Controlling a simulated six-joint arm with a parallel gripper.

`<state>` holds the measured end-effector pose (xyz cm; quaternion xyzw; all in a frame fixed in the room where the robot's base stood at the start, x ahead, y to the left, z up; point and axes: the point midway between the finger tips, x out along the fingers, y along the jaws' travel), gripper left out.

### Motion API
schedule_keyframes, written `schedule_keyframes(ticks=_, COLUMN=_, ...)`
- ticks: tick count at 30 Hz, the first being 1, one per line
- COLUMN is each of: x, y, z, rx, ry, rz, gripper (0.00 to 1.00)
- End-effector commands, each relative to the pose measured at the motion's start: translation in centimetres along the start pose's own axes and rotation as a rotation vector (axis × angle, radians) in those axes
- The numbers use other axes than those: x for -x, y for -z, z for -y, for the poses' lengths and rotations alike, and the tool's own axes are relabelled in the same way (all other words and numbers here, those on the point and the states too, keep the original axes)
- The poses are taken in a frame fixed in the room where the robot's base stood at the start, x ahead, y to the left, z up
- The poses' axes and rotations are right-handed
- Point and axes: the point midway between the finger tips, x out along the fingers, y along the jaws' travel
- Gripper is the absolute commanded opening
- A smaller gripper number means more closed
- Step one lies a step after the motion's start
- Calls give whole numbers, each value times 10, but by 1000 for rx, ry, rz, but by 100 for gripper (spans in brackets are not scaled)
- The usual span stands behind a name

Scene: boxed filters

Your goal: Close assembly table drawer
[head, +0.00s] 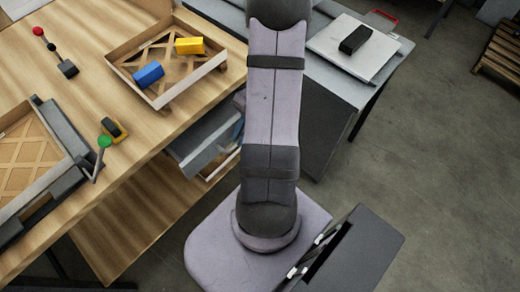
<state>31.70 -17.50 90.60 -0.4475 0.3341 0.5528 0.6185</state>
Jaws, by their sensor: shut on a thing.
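The assembly table (90,75) is the wooden table on the left. Its grey drawer (197,150) juts out from under the table's right edge, so it stands at least partly open. My arm covers the drawer's right end. Something bluish shows inside the drawer beside my arm, too small to make out. My arm rises from its base at the bottom and runs up past the drawer. My gripper is hidden behind the arm or outside the picture, so its contact with the drawer cannot be seen.
On the table are a wooden tray (122,77) with a blue block (148,75) and a yellow block (190,46), a fixture (72,150), and a red-knobbed lever (52,48). A grey bench (350,85) stands right of my arm.

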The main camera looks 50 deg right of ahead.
Motion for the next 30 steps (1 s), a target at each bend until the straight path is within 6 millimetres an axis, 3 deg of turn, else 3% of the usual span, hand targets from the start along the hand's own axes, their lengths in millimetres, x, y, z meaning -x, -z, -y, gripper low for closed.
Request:
schedule_keyframes(ticks=1, x=-2, y=1, z=17, rx=8, ry=0, rz=-1, gripper=0)
schedule_keyframes(ticks=6, x=-10, y=4, z=59, rx=5, ry=0, rz=0, gripper=0)
schedule_keyframes(ticks=12, x=-15, y=7, z=89, rx=1, ry=1, rz=0, gripper=0)
schedule_keyframes(ticks=27, x=-15, y=9, z=102, rx=-1, ry=6, rz=-2, gripper=0)
schedule_keyframes(ticks=28, x=-15, y=9, z=102, rx=-1, ry=7, rz=-2, gripper=13)
schedule_keyframes(ticks=30, x=-15, y=9, z=102, rx=-1, ry=7, rz=-3, gripper=29)
